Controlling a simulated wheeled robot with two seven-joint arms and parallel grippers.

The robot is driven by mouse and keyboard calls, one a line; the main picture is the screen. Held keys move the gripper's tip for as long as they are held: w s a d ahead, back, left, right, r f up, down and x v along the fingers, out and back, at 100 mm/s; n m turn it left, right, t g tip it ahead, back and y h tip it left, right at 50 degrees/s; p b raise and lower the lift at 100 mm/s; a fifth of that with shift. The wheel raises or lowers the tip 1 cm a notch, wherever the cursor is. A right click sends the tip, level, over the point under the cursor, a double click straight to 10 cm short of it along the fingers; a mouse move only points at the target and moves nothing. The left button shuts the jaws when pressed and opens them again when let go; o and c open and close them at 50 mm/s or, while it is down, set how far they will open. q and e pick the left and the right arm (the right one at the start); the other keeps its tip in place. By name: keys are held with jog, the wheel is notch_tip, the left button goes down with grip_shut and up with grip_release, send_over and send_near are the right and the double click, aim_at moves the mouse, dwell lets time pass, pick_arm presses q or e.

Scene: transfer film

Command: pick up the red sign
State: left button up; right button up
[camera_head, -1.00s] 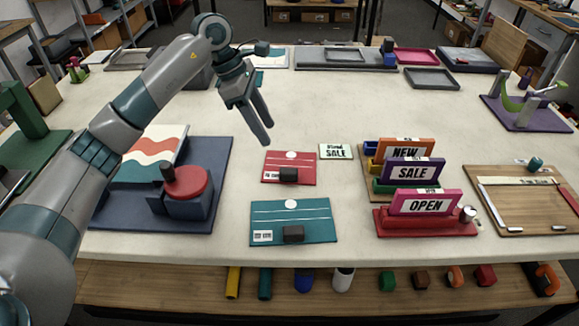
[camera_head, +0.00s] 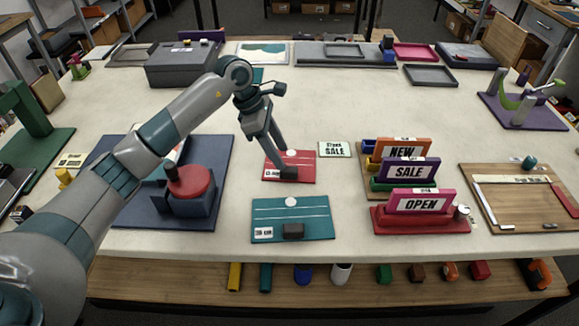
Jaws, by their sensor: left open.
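The red sign (camera_head: 304,163) is a flat red panel lying on the table near the middle, with a white disc, a thin white line, a small white label and a black block (camera_head: 289,174) on it. My left gripper (camera_head: 277,156) is open over the sign's left part, fingers pointing down towards the block. It partly covers the sign. I cannot tell whether the fingertips touch the block or the sign. My right gripper is not in view.
A teal panel (camera_head: 316,216) lies just in front. A small "SALE" card (camera_head: 335,149) lies right of the red sign. Upright "NEW", "SALE" and "OPEN" (camera_head: 420,202) signs stand further right. A blue base with a round red top (camera_head: 190,184) is at the left.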

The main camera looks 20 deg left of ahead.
aim_at(288, 169)
pick_arm(q)
jog(key=shift+s+d+f+p, duration=0.1)
jog(key=shift+d+f+p, duration=0.1)
jog(key=shift+f+p, duration=0.25)
jog(key=p+x, duration=0.2)
jog(key=x, duration=0.1)
jog(key=shift+s+d+f, duration=0.15)
jog(key=shift+f, duration=0.05)
jog(key=shift+d+f, duration=0.1)
jog(key=shift+f, duration=0.25)
jog(key=shift+c, duration=0.3)
grip_shut()
jog(key=shift+r, duration=0.2)
